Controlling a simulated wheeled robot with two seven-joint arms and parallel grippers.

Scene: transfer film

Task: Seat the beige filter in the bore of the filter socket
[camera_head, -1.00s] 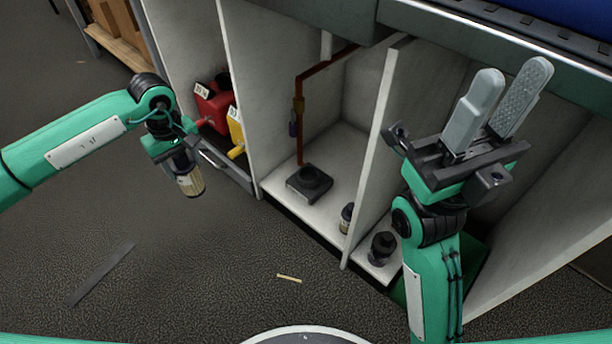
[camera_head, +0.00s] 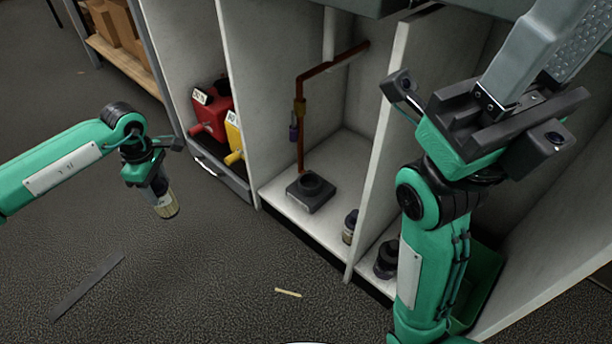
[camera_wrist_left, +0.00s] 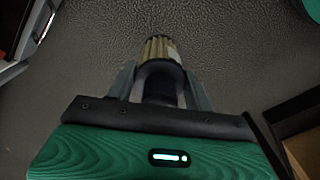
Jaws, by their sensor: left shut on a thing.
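The beige filter (camera_head: 167,208) hangs below my left gripper (camera_head: 157,188), which is shut on its dark upper part, out over the open floor left of the cabinet. In the left wrist view the ribbed beige filter (camera_wrist_left: 160,47) sticks out between the fingers of the left gripper (camera_wrist_left: 160,78). The filter socket (camera_head: 311,191) is a dark square block with a round raised bore, on the cabinet's white floor panel, well right of the filter. The bore looks empty. My right gripper (camera_head: 552,45) is raised at the upper right, fingers apart, tips cut off by the frame.
A red-brown pipe (camera_head: 300,135) rises behind the socket. A red can (camera_head: 212,105) and a yellow can (camera_head: 234,135) stand in the left bay. A small dark-capped jar (camera_head: 350,226) and a dark round part (camera_head: 387,259) sit right of the socket. A pale strip (camera_head: 288,293) lies on the floor.

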